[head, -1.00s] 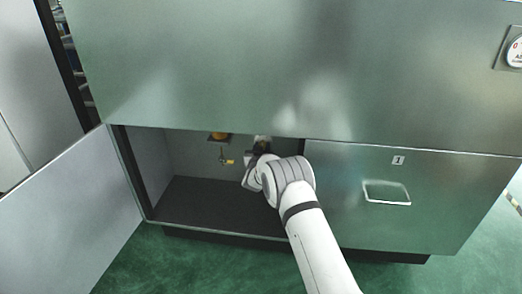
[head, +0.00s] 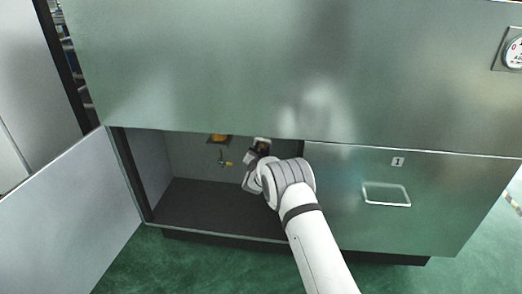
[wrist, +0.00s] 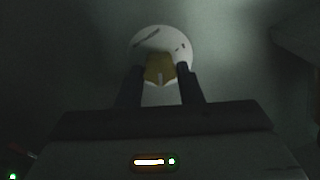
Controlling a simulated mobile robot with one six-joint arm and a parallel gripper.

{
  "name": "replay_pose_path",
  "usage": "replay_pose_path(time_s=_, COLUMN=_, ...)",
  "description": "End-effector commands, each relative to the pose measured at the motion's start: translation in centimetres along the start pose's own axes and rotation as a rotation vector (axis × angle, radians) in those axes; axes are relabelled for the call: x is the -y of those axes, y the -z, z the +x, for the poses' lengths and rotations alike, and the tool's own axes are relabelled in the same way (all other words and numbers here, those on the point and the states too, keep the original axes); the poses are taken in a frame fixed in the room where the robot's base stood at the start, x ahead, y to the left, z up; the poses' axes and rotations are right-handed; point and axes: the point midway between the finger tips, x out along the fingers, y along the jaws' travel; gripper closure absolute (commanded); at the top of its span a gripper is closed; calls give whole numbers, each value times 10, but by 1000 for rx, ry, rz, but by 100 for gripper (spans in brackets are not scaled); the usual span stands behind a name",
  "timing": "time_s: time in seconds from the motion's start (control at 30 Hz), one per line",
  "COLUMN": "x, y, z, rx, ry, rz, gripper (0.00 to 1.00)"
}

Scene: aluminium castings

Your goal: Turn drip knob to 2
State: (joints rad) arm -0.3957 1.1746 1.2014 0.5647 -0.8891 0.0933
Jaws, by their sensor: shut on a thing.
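The drip knob (wrist: 160,66) is a yellow-brown knob in front of a round white dial plate (wrist: 162,36) in the wrist view. A pale mark shows on the knob's lower face. The dial's dark markings are too dim to read, so I cannot tell the setting. My gripper (wrist: 163,73) is shut on the knob, one dark finger on each side. In the head view my gripper (head: 257,152) reaches into the open lower compartment (head: 205,196), near its upper right, and my wrist hides most of the knob.
The compartment's door (head: 75,215) stands open to the left. A brass valve (head: 226,162) hangs below an orange part (head: 218,138) left of my gripper. A closed drawer front with a handle (head: 387,194) is to the right. The cabinet's upper panel (head: 200,70) overhangs the opening.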

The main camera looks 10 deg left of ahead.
Motion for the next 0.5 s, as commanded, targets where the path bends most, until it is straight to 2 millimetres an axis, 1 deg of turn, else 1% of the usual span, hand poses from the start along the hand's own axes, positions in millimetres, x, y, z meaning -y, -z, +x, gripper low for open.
replay_pose_path(time_s=0.37, x=0, y=0, z=0, rx=1, ry=-1, rz=4, gripper=90)
replay_pose_path(time_s=0.4, x=0, y=0, z=0, rx=1, ry=-1, rz=3, gripper=66)
replay_pose_path(time_s=0.5, x=-1, y=0, z=0, rx=1, ry=-1, rz=3, gripper=57)
